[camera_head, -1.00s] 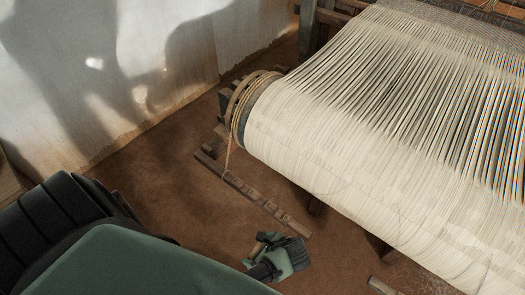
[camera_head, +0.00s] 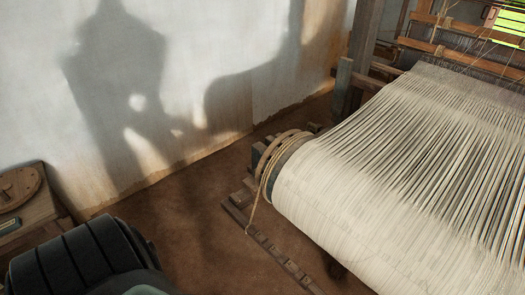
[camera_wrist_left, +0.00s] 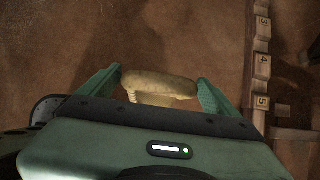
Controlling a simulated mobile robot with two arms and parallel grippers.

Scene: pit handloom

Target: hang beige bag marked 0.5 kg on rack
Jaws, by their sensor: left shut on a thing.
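In the left wrist view, the two green fingers of my left gripper (camera_wrist_left: 160,92) are closed on the sides of a small beige bag (camera_wrist_left: 158,80). The bag is above the brown floor, and no weight mark on it can be read. A wooden bar with numbered blocks (camera_wrist_left: 262,65), showing 3, 4 and 5, runs along the right of this view, apart from the bag. A notched wooden bar (camera_head: 275,250) also shows low beside the loom in the head view. I cannot tell whether it is the rack. My right gripper is not in view.
The loom's cloth beam with pale warp threads (camera_head: 350,200) fills the right of the head view. A rope (camera_head: 252,215) hangs from its end. A small wooden table (camera_head: 32,217) with a round disc stands at the left by the wall (camera_head: 225,80). Bare floor lies between.

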